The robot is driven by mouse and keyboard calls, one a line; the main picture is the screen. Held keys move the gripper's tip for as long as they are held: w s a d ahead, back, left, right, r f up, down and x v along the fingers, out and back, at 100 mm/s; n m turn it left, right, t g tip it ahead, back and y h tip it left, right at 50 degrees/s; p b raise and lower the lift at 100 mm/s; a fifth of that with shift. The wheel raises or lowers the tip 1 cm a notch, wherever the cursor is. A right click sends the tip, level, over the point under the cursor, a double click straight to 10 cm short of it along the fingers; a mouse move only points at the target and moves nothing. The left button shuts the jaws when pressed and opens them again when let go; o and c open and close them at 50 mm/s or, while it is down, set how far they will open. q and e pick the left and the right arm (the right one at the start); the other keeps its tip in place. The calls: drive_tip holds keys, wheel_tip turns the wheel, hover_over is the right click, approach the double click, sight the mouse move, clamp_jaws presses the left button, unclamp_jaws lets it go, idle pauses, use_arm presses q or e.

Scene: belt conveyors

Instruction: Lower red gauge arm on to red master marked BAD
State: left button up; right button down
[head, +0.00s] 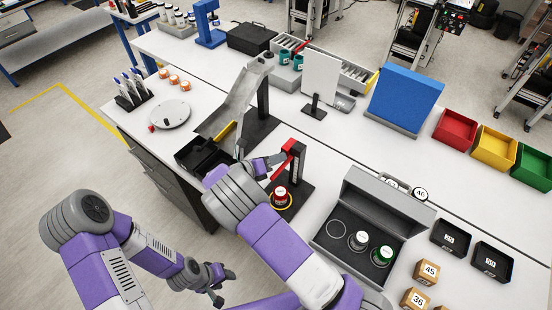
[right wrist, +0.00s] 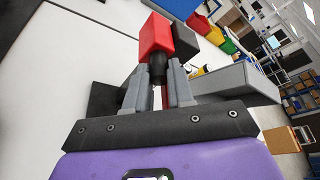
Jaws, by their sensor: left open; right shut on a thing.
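The red gauge arm (head: 287,154) is at the top of a dark post on a black base (head: 303,193). The red master (head: 280,196), with a white top, stands upright on the base inside a yellow ring. Its lettering is too small to read. My right gripper (head: 268,165) is shut on the arm's black grip. In the right wrist view the fingers (right wrist: 158,88) close on this grip, below the arm's red block (right wrist: 156,36). The arm appears above the master, apart from it. My left gripper (head: 218,287) is open and empty, low over the floor.
An open grey case (head: 322,244) holds a grey master (head: 358,240), a green master (head: 381,256) and an empty ring slot, right of the gauge. A metal chute (head: 235,100) and black bin (head: 190,154) stand left. Numbered cubes (head: 427,271) and black trays (head: 450,238) lie right.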

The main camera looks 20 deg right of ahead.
wheel_tip(320, 180, down, 12)
drive_tip(key=b, duration=0.7)
drive_tip(key=shift+s+f, duration=0.1)
drive_tip(key=c, duration=1)
unclamp_jaws()
drive_tip(key=v, duration=0.7)
drive_tip(key=shift+a+b, duration=0.3)
drive_tip(key=shift+b, duration=0.05)
